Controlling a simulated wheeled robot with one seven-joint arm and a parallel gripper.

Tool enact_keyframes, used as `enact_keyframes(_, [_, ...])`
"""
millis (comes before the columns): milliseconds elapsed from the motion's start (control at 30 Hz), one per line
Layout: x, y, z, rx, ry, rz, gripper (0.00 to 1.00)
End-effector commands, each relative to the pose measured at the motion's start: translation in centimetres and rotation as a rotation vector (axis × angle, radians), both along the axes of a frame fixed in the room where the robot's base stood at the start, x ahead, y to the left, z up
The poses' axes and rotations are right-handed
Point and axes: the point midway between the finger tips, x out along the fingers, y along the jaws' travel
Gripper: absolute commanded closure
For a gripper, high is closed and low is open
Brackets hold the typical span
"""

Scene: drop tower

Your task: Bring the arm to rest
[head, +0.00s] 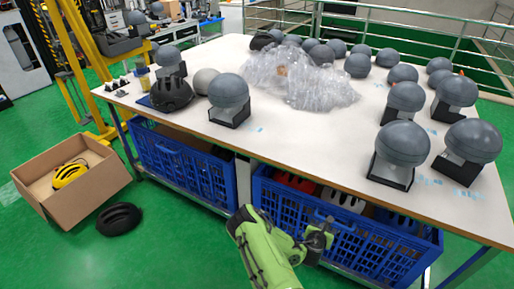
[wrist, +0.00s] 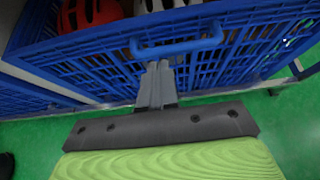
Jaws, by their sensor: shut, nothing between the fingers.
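My green arm reaches up from the bottom middle of the head view. My gripper (head: 326,226) is in front of the right blue crate (head: 285,212) under the table. In the wrist view my gripper (wrist: 157,68) has its grey fingers together, with nothing between them. The fingertips lie in front of the crate's wall and handle (wrist: 178,47); I cannot tell whether they touch it. The crate holds helmets, among them a red helmet (head: 295,181) and a white helmet (head: 343,199).
The white table (head: 290,130) carries grey head forms (head: 229,97), a black helmet (head: 171,93) and a heap of clear plastic wrap (head: 300,77). Another blue crate (head: 185,168) stands left. A cardboard box (head: 95,190) and black helmet (head: 119,218) are on the green floor, which is clear in front.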

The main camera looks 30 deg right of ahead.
Motion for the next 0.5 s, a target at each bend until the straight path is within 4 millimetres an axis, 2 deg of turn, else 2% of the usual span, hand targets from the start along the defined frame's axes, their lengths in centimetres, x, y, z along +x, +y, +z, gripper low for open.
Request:
enact_keyframes(133, [0.0, 0.0, 0.1, 0.001, -0.003, -0.004, 1.0])
enact_keyframes(233, [1.0, 0.0, 2.2, 0.032, -0.076, -0.077, 1.0])
enact_keyframes(367, [3.1, 1.1, 8.7, 0.17, -0.315, -0.331, 1.0])
enact_keyframes(500, [4.5, 4.3, 15.8, 0.389, -0.578, -0.626, 1.0])
